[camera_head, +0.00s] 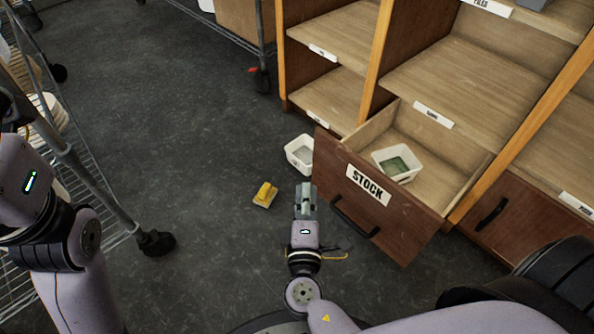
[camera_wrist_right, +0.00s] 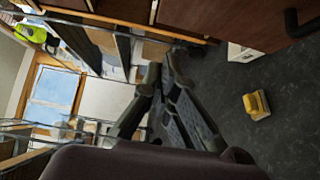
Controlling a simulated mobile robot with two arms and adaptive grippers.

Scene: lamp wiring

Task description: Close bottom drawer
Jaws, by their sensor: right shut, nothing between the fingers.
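The bottom drawer (camera_head: 330,184), with a dark wood front and a white STOCK label (camera_head: 368,184), is pulled out of the wooden shelf unit. Its black bar handle (camera_head: 354,217) is on the front face. A white container with green contents (camera_head: 397,163) sits inside the drawer. My right gripper (camera_head: 306,190) is shut and empty, just left of the drawer front and apart from the handle. In the right wrist view its fingers (camera_wrist_right: 158,80) are together, and part of a dark handle (camera_wrist_right: 298,22) shows at upper right. My left gripper is not in view; only the left arm shows.
A white container (camera_head: 300,154) stands on the floor beside the drawer's left side. A yellow object (camera_head: 265,195) lies on the floor left of my right gripper. A wheeled wire rack (camera_head: 100,190) stands at the left.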

